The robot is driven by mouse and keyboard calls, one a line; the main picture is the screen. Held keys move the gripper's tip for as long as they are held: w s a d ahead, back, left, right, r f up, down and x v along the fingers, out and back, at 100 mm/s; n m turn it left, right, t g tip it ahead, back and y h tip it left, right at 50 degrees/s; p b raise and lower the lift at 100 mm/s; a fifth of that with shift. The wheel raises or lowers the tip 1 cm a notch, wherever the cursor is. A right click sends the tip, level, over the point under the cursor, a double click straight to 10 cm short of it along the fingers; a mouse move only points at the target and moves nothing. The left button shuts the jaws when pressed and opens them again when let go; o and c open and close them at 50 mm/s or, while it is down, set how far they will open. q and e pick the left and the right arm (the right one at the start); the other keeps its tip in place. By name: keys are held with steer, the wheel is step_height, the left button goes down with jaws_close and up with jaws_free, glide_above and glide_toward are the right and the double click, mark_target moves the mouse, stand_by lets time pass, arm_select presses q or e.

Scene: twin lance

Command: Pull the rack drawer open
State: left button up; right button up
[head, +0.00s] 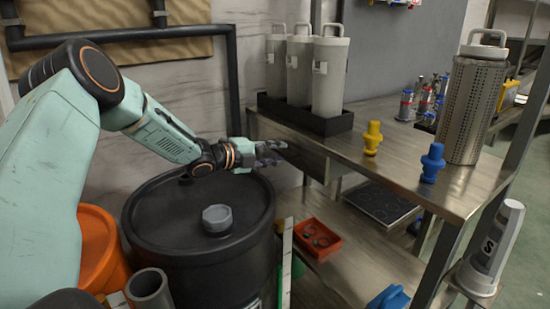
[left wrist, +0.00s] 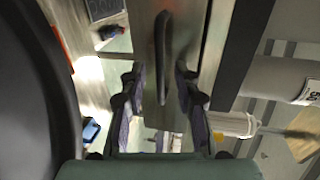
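The rack drawer (head: 312,161) is a metal front under the left end of the steel rack top in the head view. It looks closed. In the left wrist view the drawer front (left wrist: 185,30) carries a dark bar handle (left wrist: 162,45). My left gripper (head: 277,152) is at the drawer front in the head view, and its fingers partly cover that area. In the left wrist view the left gripper (left wrist: 159,78) is open, with one finger on each side of the handle and visible gaps between. My right gripper is not in view.
A black drum (head: 170,220) stands below my left forearm. White canisters (head: 329,80) in a black tray, yellow (head: 372,138) and blue (head: 432,163) fittings and a perforated metal cylinder (head: 472,110) stand on the rack top (head: 400,165). A red tray (head: 318,240) lies on the lower shelf.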

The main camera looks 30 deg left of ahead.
arm_select(q)
steer(key=shift+a, duration=0.15)
steer(key=c, duration=0.4)
jaws_close()
